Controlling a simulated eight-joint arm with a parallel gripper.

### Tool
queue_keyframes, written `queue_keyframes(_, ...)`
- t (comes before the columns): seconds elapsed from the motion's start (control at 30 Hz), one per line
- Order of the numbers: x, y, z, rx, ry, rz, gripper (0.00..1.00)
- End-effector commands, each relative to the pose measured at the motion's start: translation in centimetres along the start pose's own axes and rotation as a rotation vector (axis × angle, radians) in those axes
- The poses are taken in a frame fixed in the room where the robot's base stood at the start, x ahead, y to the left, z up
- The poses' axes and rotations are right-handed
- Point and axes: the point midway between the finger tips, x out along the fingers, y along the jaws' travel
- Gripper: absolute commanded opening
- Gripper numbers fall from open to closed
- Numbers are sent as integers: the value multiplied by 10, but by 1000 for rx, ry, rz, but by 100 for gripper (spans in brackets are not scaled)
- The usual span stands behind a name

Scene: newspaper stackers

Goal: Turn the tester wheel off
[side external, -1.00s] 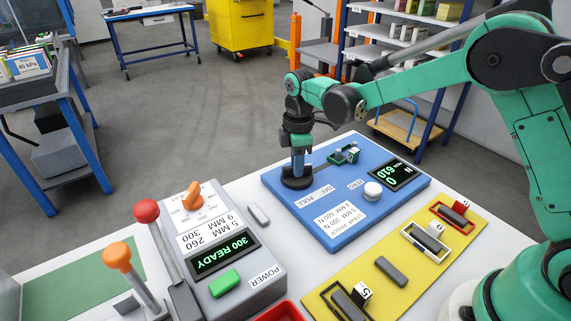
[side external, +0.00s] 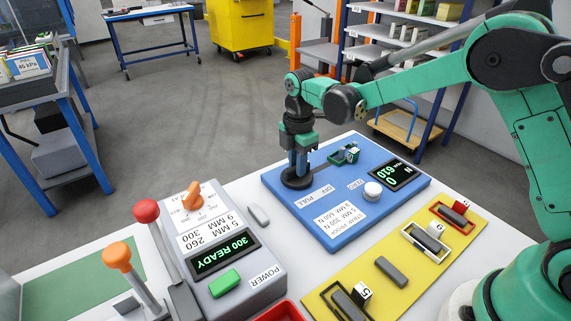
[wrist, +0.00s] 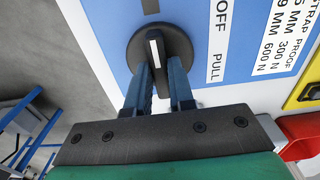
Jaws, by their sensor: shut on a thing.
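The tester wheel (side external: 296,183) is a dark round disc at the left corner of the blue tester panel (side external: 335,235). In the wrist view the wheel (wrist: 178,45) has a raised bar with a white line, lying roughly upright in the picture. The words OFF and PULL are printed on the panel to its right. My gripper (side external: 299,170) points down onto the wheel. In the wrist view my gripper (wrist: 161,72) has its two blue fingers shut on the wheel's bar, one on each side. The fingertips partly hide the lower part of the wheel.
A small green clamp (side external: 346,155), a white ZERO button (side external: 373,190) and a display (side external: 393,176) share the panel. A grey console (side external: 225,265) with an orange knob stands left. A yellow board (side external: 385,271) with strap pieces lies in front.

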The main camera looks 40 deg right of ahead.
Motion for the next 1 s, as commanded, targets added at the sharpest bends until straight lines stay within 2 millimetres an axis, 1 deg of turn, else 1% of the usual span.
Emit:
queue_keyframes(0.23,0,-1,1,-1,-3,-3,0)
queue_keyframes(0.27,0,-1,1,-1,-3,-3,24)
queue_keyframes(0.3,0,-1,1,0,-3,-3,35)
queue_keyframes(0.33,0,0,1,0,-2,-2,44)
queue_keyframes(0.37,0,0,1,0,-2,-2,50)
queue_keyframes(0.67,-1,0,0,0,-1,0,50)
queue_keyframes(0.77,-10,0,0,0,-1,0,50)
queue_keyframes(0.9,-32,0,0,0,-1,-1,50)
queue_keyframes(1.0,-45,0,0,0,-1,-1,50)
